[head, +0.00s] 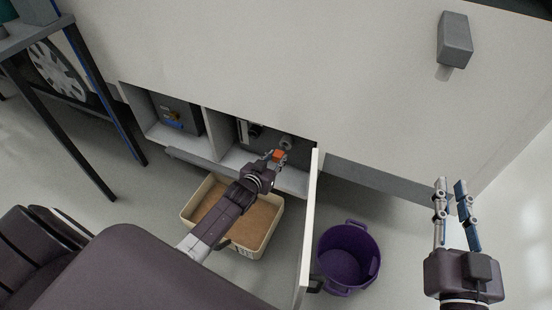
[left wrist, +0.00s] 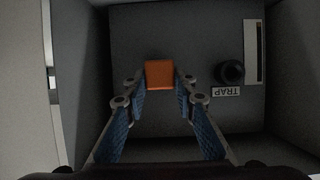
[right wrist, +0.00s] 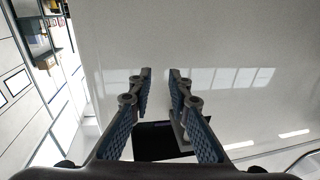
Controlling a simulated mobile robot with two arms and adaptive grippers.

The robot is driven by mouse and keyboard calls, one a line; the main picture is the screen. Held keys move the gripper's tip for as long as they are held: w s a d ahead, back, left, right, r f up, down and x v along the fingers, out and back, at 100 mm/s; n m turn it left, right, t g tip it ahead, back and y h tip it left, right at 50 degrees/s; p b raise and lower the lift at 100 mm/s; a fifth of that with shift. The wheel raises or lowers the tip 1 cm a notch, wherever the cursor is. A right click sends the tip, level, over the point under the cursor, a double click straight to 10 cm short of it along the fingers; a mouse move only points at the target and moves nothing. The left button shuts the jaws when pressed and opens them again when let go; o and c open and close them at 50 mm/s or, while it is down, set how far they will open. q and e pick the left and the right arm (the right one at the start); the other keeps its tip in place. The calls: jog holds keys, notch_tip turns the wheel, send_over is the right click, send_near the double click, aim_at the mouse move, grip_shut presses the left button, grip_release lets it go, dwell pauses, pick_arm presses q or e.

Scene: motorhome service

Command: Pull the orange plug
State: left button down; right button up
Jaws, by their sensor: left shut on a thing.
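The orange plug (left wrist: 160,74) is in the left wrist view, between the fingertips of my left gripper (left wrist: 160,84), in front of a grey panel inside the open compartment. The fingers are shut on its sides. In the head view the plug (head: 278,155) shows at the tip of my left gripper (head: 272,162), near the compartment mouth. Whether the plug is seated in the panel is hidden. My right gripper (head: 452,190) is open and empty, held out to the right in front of the white wall; its spread fingers also show in the right wrist view (right wrist: 160,72).
A black knob (left wrist: 231,72) with a TRAP label (left wrist: 226,91) is right of the plug. An open hatch door (head: 308,230) stands right of my left arm. Below are a beige tray (head: 268,238) and a purple bucket (head: 347,262). A grey box (head: 454,40) juts from the wall.

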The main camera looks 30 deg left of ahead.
jog(key=shift+f, duration=0.1)
jog(key=shift+s+d+f+g+h, duration=0.15)
jog(key=shift+f+g, duration=0.15)
jog(key=shift+f, duration=0.3)
jog(key=shift+w+d+f+g+h, duration=0.15)
jog(key=shift+f+g, duration=0.15)
jog(key=shift+f, duration=0.3)
pick_arm(q)
jog(key=shift+p, duration=0.3)
pick_arm(e)
jog(key=shift+a+f, duration=0.1)
jog(key=shift+f, duration=0.1)
jog(key=shift+s+d+f+g, duration=0.1)
jog(key=shift+s+f+g, duration=0.15)
jog(key=shift+f, duration=0.25)
jog(key=shift+s+d+f+g, duration=0.1)
jog(key=shift+f+g, duration=0.15)
jog(key=shift+f, duration=0.2)
pick_arm(q)
jog(key=shift+w, duration=0.15)
pick_arm(e)
jog(key=shift+r, duration=0.1)
